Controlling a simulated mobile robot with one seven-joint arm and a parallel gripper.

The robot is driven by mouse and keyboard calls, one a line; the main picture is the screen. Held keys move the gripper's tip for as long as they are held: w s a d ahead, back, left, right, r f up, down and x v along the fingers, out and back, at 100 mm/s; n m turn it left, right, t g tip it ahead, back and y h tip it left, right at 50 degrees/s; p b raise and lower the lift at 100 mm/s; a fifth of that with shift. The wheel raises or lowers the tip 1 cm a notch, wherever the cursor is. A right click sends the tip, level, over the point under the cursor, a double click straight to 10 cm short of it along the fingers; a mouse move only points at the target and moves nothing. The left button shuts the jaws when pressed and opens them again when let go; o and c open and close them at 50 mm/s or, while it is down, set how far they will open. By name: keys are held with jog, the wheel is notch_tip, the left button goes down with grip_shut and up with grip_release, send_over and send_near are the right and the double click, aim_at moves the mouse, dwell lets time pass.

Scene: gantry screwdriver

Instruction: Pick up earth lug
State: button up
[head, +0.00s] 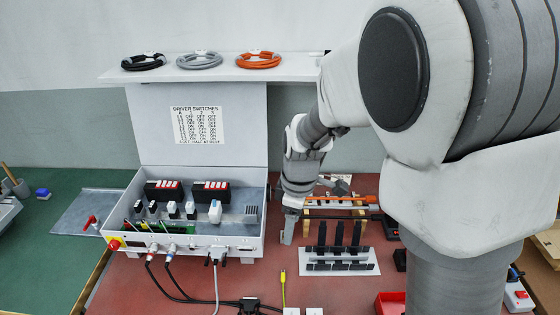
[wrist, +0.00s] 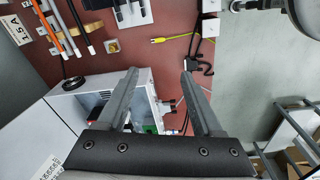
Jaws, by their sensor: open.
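A yellow-green lead (head: 283,288), which I take to be the earth lug's, lies on the red bench top in front of the control box. In the head view my gripper (head: 288,238) points down between the box and a white rack, behind and apart from the yellow lead.
The open control box (head: 188,215) stands left of my gripper, with cables running from its front. The white rack (head: 340,262) with black pieces stands to the right. A black connector (head: 250,304) lies by the yellow lead. A red bin (head: 391,303) is at front right.

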notch_tip(320, 180, down, 6)
jog(key=w+a+n, duration=0.1)
jog(key=a+n, duration=0.1)
jog(key=n, duration=0.1)
jog(key=b, duration=0.1)
send_over(283, 276)
jog(key=shift+g+h, duration=0.4)
jog(key=f, duration=1.2)
jog(key=shift+s, duration=0.25)
jog(key=shift+w+f+b, duration=0.2)
jog(key=shift+f+b, duration=0.15)
jog(key=shift+f, duration=2.3)
grip_shut()
